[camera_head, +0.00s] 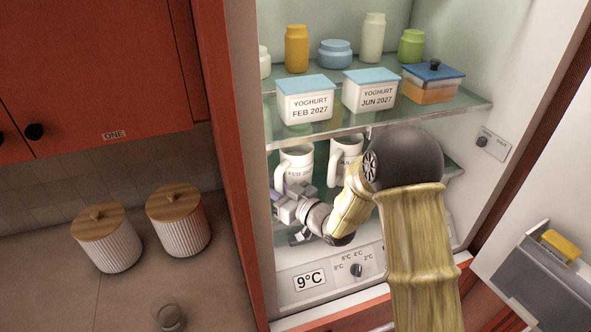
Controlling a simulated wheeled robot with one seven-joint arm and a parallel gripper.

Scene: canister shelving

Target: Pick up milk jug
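Two white milk jugs with handles and dark print stand side by side on the lower fridge shelf, the left jug (297,158) and the right jug (346,147). The print is too small to read surely. My gripper (284,200) is inside the fridge at the lower front of the left jug, close to its handle. Its fingers are small and blurred, so I cannot tell whether they touch the jug or are open or shut. The gripper hides the left jug's lower part. My arm hides the lower part of the right jug and the shelf's right side.
Yoghurt tubs marked FEB 2027 (305,98) and JUN 2027 (370,91), an orange-filled container (433,83) and several jars stand on the glass shelf (340,124) above. The open fridge door (528,205) is at right. Two lidded canisters (106,238) (178,220) stand on the left counter.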

